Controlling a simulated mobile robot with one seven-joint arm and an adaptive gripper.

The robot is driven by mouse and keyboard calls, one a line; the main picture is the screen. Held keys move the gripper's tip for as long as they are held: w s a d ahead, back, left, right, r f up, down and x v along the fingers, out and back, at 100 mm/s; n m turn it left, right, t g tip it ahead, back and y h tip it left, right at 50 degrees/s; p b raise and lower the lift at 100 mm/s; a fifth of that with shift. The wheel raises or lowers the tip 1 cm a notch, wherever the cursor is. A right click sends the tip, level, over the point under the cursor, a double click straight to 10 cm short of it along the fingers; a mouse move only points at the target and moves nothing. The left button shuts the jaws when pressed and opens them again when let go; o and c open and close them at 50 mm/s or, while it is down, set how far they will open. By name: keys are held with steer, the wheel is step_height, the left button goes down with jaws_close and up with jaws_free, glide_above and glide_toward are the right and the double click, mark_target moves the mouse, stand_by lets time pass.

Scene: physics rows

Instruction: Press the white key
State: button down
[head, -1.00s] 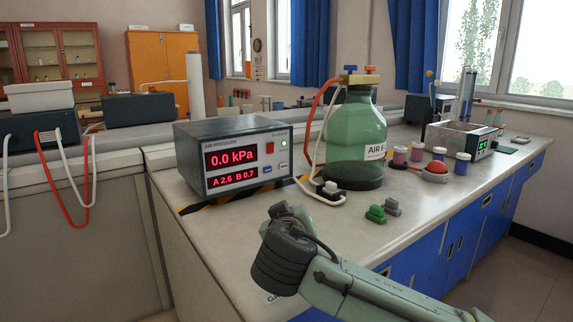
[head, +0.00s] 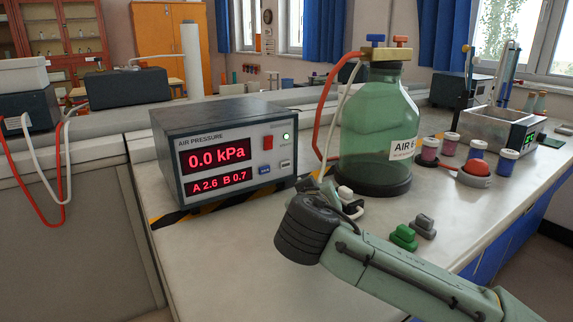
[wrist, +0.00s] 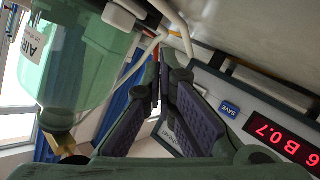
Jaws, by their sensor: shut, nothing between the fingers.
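The white key (head: 285,164) is a small pale button on the front of the air pressure box (head: 215,113), right of the blue SAVE key (head: 264,170). In the wrist view the SAVE key (wrist: 229,108) shows beside my fingers; I cannot make out the white key clearly there, and a finger may cover it. My gripper (wrist: 157,72) is shut and empty, close in front of the panel. In the head view my wrist hides most of it, so I cannot tell whether it touches the panel.
A green glass bottle (head: 375,135) with red and white hoses stands right of the box. A white clip (head: 346,192) sits by its base.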

mark_target(285, 165)
steer(key=shift+w+a, duration=0.1)
steer(key=shift+w, duration=0.05)
steer(key=shift+w+a, duration=0.85)
steer(key=shift+w, duration=0.3)
steer(key=shift+w+a, duration=0.8)
steer(key=shift+w, duration=0.4)
steer(key=shift+w+a, duration=0.85)
steer(key=shift+w, duration=0.3)
steer(key=shift+w+a, duration=0.1)
steer(key=shift+w+a, duration=0.1)
steer(key=shift+w, duration=0.15)
steer(key=shift+w+a, duration=0.25)
steer(key=shift+w, duration=0.05)
steer(key=shift+w+a+r, duration=0.1)
steer(key=shift+w+r, duration=0.05)
steer(key=shift+r, duration=0.15)
